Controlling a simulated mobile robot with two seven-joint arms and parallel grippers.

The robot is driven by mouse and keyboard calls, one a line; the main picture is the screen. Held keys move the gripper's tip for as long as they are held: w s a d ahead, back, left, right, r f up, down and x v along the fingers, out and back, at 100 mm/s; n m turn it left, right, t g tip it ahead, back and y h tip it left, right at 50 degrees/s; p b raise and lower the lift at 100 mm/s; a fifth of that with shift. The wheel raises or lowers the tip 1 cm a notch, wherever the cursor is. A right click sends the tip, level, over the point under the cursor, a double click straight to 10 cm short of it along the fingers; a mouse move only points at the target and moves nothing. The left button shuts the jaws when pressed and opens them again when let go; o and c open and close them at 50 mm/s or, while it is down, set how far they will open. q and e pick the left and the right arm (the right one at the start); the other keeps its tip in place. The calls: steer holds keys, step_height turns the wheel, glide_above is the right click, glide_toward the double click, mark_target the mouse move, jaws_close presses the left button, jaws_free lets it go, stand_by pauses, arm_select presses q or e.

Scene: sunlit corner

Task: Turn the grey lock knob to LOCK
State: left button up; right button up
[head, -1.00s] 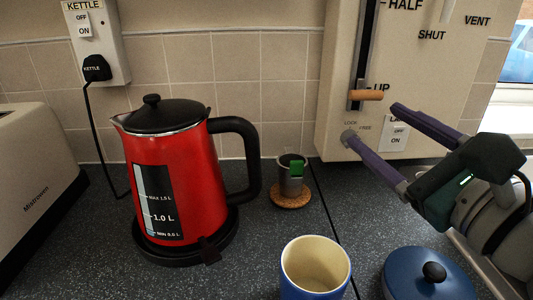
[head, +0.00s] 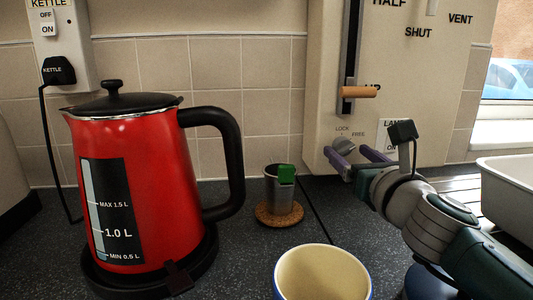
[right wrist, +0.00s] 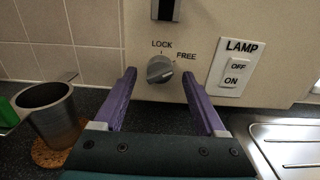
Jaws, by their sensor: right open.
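The grey lock knob (right wrist: 160,69) is on the cream panel, below the LOCK and FREE labels. Its ridge seems to slant up and right, toward FREE. In the head view the knob (head: 345,145) shows just above my right gripper's fingers. My right gripper (right wrist: 159,76) is open and empty, with one purple finger to each side of the knob in the right wrist view. I cannot tell if the fingertips reach the knob's depth. In the head view the right gripper (head: 349,155) is low in front of the panel. My left gripper is not in view.
The LAMP switch (right wrist: 234,69) is right of the knob, and a slider with a wooden handle (head: 359,92) is above it. A metal cup (head: 280,184) on a cork coaster, a red kettle (head: 150,185) and a cream mug (head: 322,275) stand left. A white basin (head: 508,190) is right.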

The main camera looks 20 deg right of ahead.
steer(key=shift+w+d, duration=0.1)
steer(key=shift+w, duration=0.45)
jaws_close()
